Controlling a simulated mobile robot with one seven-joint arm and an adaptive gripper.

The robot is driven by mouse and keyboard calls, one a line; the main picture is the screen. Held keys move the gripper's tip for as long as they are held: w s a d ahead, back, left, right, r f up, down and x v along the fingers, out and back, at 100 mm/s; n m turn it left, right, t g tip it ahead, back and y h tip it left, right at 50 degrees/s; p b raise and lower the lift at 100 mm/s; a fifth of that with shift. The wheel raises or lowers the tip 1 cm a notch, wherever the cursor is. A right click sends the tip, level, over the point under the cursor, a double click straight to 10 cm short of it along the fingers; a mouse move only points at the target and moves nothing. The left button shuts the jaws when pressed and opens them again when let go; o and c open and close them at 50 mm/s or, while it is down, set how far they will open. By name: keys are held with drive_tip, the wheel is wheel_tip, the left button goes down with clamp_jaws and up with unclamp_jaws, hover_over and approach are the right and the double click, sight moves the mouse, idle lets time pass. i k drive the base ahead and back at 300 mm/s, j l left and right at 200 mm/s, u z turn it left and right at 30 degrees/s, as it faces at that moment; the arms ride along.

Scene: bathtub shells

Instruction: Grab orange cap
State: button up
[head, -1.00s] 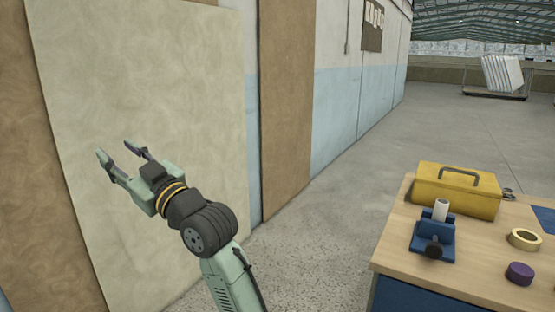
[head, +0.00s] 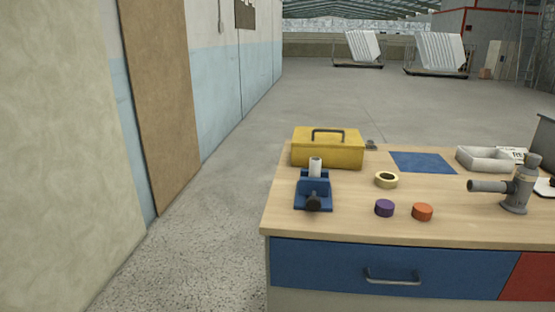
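The orange cap (head: 422,212) is a short round disc lying on the wooden workbench (head: 350,224), near its front edge. A purple cap (head: 384,208) of like size lies just to its left, a small gap apart. My gripper and arm are out of the head view now, so the gripper's distance to the orange cap cannot be told. Nothing covers the orange cap.
A yellow toolbox (head: 327,148), a blue vise (head: 313,192) with a white tube, a tape roll (head: 386,180), a blue mat (head: 421,162), a grey tray (head: 486,159) and a grey pipe fitting (head: 515,188) stand around. Open floor lies left of the bench.

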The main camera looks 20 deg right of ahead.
sight(422, 212)
drive_tip(key=z, duration=1.45)
drive_tip(key=i+l+z, duration=0.6)
drive_tip(key=l, duration=0.2)
drive_tip(key=k+l, duration=0.05)
drive_tip(key=k, duration=0.05)
